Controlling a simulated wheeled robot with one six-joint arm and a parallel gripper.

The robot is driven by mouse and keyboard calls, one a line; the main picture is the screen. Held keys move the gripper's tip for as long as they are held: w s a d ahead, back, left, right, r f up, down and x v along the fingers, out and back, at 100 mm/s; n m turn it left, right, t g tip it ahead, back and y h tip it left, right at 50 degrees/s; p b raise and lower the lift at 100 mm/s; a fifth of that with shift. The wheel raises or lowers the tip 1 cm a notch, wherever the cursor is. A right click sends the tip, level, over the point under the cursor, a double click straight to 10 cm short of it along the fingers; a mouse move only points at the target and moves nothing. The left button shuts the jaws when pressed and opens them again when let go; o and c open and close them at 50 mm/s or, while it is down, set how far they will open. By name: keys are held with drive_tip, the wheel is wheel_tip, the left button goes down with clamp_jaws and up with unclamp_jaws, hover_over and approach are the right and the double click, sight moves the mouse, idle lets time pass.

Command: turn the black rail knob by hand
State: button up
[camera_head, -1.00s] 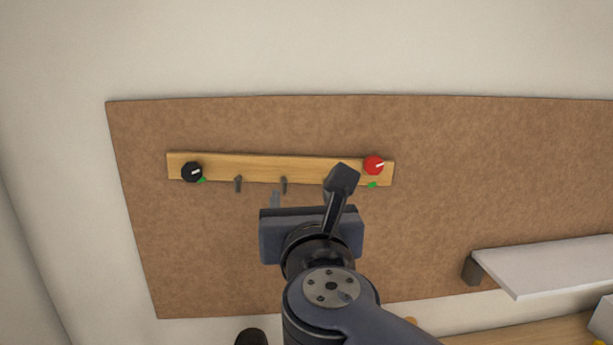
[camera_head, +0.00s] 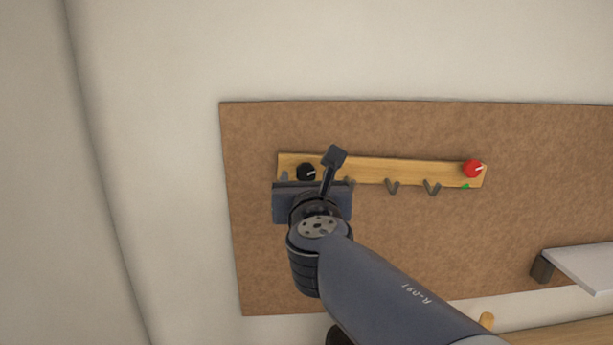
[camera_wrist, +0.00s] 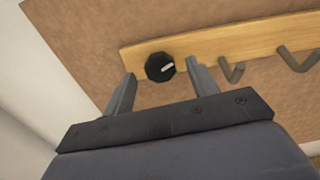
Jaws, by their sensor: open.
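The black rail knob (camera_head: 306,172) sits near the left end of a wooden rail (camera_head: 400,171) on a brown board. In the wrist view the knob (camera_wrist: 160,67) shows beyond and between my open fingers, with nothing held. My gripper (camera_wrist: 160,85) faces the rail from below. In the head view my gripper (camera_head: 312,182) covers the area just under the knob, and its fingers are mostly hidden. I cannot tell whether a finger touches the knob.
A red knob (camera_head: 473,169) is at the rail's right end, with a green mark (camera_head: 465,186) below it. Metal hooks (camera_head: 432,187) hang from the rail, one close to my right finger (camera_wrist: 232,70). A pale shelf (camera_head: 590,268) juts out at the lower right.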

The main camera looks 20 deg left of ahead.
drive_tip(key=shift+w+a, duration=0.15)
drive_tip(key=shift+w, duration=0.15)
drive_tip(key=shift+c, duration=0.3)
drive_tip(key=c, duration=0.9)
